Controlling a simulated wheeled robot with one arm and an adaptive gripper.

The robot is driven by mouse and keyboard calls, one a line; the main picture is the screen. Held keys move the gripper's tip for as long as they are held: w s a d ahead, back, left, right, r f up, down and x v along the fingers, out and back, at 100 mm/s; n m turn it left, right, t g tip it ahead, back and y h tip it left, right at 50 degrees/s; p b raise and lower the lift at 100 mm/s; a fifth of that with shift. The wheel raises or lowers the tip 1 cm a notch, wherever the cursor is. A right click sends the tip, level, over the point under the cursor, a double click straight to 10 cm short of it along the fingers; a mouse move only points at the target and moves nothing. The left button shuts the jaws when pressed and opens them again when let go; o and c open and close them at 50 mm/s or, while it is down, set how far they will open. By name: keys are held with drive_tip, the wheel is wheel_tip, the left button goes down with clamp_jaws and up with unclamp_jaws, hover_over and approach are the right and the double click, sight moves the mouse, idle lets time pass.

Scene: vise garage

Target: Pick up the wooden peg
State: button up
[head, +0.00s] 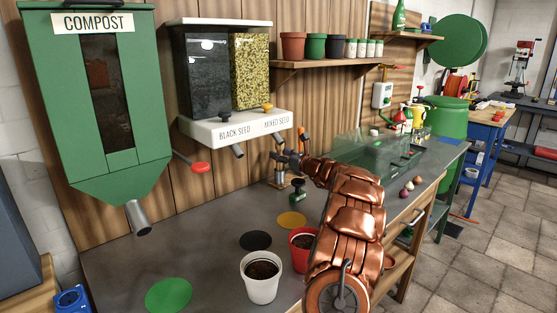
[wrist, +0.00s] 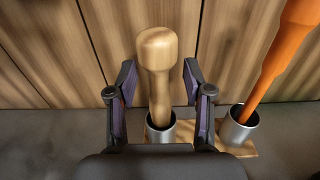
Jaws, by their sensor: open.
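The wooden peg (wrist: 157,60) is pale wood with a thick rounded head and a narrower shaft. It stands upright in a metal cup (wrist: 161,129) in the wrist view. My gripper (wrist: 158,80) is open, with one finger on each side of the peg and a visible gap to it on both sides. The peg's lower end is hidden in the cup. In the head view my gripper (head: 289,158) is at the back of the bench by the wooden wall, and the peg is too small and covered to make out.
An orange-handled tool (wrist: 284,58) stands in a second metal cup (wrist: 239,126) close to the right finger. The wooden wall is close behind. A white pot (head: 262,289) and a red pot (head: 299,262) stand on the bench below my arm. The seed dispenser (head: 225,128) hangs left of my gripper.

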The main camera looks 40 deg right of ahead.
drive_tip(key=shift+w, duration=0.35)
clamp_jaws()
